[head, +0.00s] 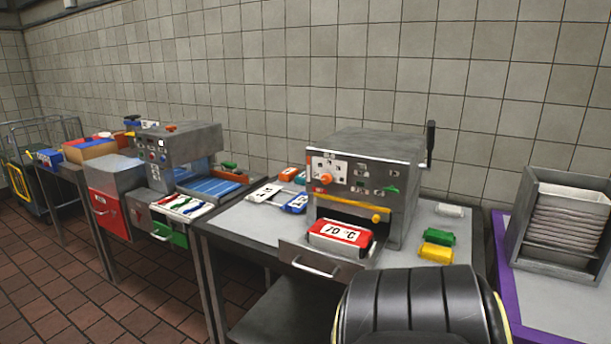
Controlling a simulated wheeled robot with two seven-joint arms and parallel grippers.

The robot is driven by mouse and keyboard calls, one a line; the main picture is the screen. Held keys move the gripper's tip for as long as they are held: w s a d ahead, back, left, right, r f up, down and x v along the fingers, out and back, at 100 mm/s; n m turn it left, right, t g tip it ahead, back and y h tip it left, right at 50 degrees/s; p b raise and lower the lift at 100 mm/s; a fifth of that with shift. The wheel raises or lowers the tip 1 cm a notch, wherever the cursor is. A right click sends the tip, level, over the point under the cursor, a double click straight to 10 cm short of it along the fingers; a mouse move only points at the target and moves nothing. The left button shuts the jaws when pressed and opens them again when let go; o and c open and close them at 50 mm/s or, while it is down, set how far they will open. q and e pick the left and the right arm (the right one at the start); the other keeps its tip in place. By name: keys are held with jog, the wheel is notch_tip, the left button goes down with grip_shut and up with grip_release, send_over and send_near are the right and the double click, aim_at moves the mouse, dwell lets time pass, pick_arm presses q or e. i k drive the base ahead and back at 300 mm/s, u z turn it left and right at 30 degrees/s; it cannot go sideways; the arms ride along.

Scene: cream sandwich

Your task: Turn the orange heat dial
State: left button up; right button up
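The orange heat dial (326,178) is a small round knob on the white front panel of a grey metal machine (400,190), right of the picture's middle. Nothing covers the dial or touches it. A red and white block marked "70 °C" (340,236) lies at the machine's front opening, above a pulled-out drawer (322,262). A yellow bar (352,208) runs across the front above this block. Neither of my grippers shows in the head view.
The machine stands on a grey table (240,235). Green (439,237) and yellow (436,253) blocks lie to its right. A black handle (430,143) rises on its right side. A dark ribbed rounded shape (415,300) covers the table's front right. A metal rack (565,225) stands far right.

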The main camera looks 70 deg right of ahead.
aim_at(326, 178)
jog(key=z, duration=0.8)
jog(key=i, duration=1.25)
jog(key=z, duration=1.35)
